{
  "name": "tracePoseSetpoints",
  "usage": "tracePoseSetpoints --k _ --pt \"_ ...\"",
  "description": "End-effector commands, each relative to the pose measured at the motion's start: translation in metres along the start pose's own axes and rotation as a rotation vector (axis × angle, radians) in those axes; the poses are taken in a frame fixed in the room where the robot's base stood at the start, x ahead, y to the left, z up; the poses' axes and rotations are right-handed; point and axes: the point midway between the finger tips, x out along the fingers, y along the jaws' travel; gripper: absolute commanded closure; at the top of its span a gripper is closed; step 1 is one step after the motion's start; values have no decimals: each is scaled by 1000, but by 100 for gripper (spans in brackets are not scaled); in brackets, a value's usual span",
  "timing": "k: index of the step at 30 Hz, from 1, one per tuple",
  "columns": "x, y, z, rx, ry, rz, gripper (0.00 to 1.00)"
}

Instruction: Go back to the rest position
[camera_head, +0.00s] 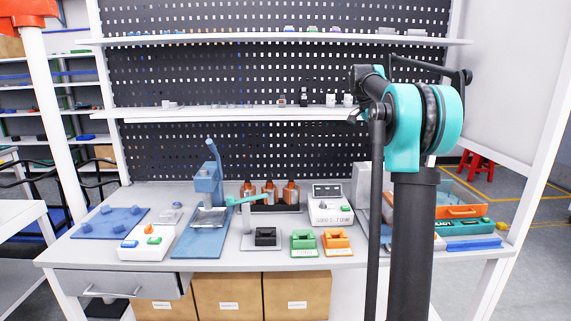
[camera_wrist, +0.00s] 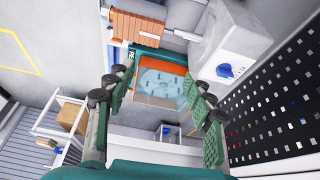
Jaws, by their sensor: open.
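My gripper (camera_wrist: 158,82) shows in the wrist view, with its green-padded fingers spread wide and nothing between them. Past the fingertips is an orange and teal case (camera_wrist: 160,64) with a clear panel. It appears some way off, not touched. In the head view my arm, with a black column and a teal joint, stands at the right in front of the workbench (camera_head: 270,262). My gripper cannot be made out there. An orange case with a clear lid (camera_head: 462,211) and a teal case (camera_head: 462,228) lie on the bench's right end, partly behind my arm.
The bench holds a blue press (camera_head: 208,185), a blue mat (camera_head: 110,222), a white button box (camera_head: 146,246), a labelled control box (camera_head: 331,204), brown bottles (camera_head: 270,193) and small black, green and orange blocks. A pegboard (camera_head: 250,75) with shelves rises behind. A white post stands at the left.

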Motion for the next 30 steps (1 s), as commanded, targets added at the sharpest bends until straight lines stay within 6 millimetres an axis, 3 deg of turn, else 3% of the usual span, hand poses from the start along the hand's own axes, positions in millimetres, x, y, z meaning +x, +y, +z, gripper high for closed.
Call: tracePoseSetpoints --k 11,17,23,30 --pt "27 29 38 -193 -39 -58 47" --pt "55 63 75 -377 -66 -118 47" --pt "107 133 140 -671 -90 -231 47" --pt "181 245 223 -1044 -74 -394 47"
